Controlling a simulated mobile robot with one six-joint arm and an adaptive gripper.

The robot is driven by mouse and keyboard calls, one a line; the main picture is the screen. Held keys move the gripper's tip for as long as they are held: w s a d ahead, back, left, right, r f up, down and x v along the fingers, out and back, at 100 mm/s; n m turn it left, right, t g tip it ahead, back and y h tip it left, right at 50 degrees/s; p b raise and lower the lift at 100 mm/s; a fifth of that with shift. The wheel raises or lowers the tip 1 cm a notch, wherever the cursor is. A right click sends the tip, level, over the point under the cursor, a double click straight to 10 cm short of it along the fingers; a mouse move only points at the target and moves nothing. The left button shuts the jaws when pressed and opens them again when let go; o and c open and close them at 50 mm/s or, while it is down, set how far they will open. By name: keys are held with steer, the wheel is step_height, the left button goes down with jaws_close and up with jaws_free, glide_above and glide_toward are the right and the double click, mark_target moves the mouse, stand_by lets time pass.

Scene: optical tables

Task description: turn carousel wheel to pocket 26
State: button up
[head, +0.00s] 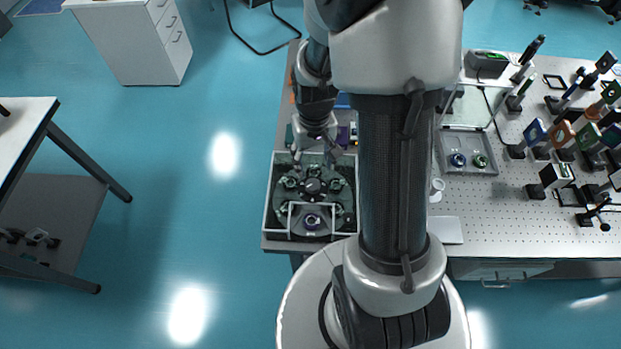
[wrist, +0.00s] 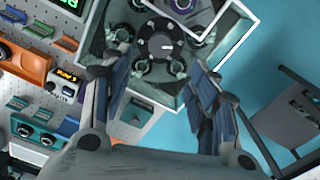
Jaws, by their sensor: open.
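The carousel wheel (head: 292,188) is a dark green disc with several round pockets around a black hub, inside a white-edged tray or case (head: 266,212). Its black hub (wrist: 160,44) with light marks shows in the wrist view, with round pocket pieces around it. Pocket numbers are too small to read. A purple-ringed piece (head: 312,221) sits at the front of the wheel, inside a white frame. My gripper (head: 315,158) is above the back of the wheel. In the wrist view my gripper (wrist: 158,68) has its fingers spread on either side of the hub, empty. Contact cannot be told.
A small box with a lit display (wrist: 66,80) and an orange device (wrist: 24,62) stand beside the case. A tray with two round optics (head: 468,168) and several mounted optics (head: 562,135) are to the right. Open floor lies to the left.

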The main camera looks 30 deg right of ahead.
mark_target(313, 184)
step_height(313, 184, down, 11)
steer(key=shift+f+b, duration=0.1)
steer(key=shift+b, duration=0.85)
steer(key=shift+c, duration=0.4)
jaws_close()
